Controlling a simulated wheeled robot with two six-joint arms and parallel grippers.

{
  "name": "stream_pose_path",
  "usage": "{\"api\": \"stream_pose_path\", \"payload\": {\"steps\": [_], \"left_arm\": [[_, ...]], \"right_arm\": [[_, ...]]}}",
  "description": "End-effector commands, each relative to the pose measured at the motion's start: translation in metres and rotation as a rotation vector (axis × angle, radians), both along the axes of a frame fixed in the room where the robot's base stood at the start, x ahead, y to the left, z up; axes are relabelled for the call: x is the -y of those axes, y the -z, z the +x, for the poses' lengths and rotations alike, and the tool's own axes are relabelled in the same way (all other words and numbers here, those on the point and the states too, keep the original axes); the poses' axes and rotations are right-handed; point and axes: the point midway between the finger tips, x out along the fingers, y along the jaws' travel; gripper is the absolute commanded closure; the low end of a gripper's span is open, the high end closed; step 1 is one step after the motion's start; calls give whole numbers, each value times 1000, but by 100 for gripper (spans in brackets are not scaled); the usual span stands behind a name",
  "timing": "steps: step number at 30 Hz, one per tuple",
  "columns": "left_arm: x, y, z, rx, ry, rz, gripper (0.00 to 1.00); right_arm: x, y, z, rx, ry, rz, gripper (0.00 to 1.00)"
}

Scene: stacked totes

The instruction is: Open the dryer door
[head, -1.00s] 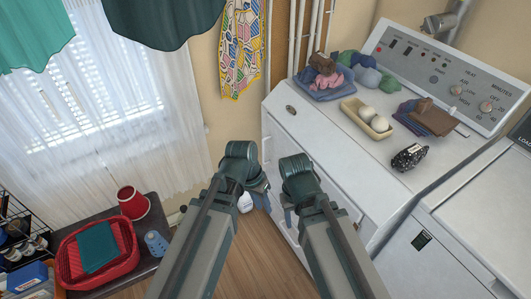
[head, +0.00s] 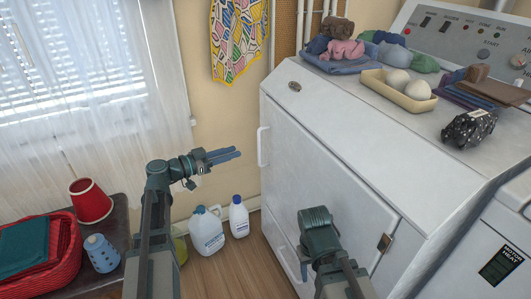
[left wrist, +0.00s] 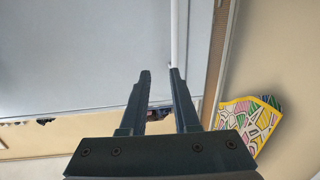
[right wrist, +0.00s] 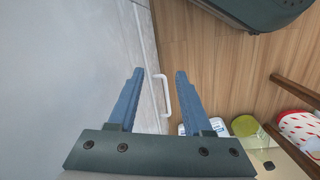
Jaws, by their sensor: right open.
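The white dryer (head: 350,95) stands at right in the head view. Its front door (head: 315,160) looks shut, with a white handle (head: 263,147) on the left edge. My left gripper (head: 238,153) is left of that handle, fingers pointing right, apart from it. In the left wrist view its fingers (left wrist: 160,72) are parted and hold nothing.
Another white handle (head: 303,268) is low on the dryer front. A white jug (head: 206,232) and a bottle (head: 239,217) stand on the floor by the wall. A red basket (head: 50,262) is on a dark bench at left. Folded cloths and a tray (head: 398,92) lie on top.

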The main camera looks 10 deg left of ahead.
Motion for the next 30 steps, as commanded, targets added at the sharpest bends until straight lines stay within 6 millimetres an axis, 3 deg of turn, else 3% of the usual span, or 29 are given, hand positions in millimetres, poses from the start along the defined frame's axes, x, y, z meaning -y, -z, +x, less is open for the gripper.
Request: {"api": "stream_pose_path", "payload": {"steps": [1,6,13,30], "left_arm": [[-11,8,3,30,-18,-7,70],[-26,4,5,82,-49,-18,70],[-23,2,9,88,-50,-18,70],[49,2,83,86,-47,-19,70]], "right_arm": [[0,13,0,0,0,0,50],[0,19,0,0,-1,0,50],[0,18,0,0,-1,0,50],[0,18,0,0,-1,0,50]]}}
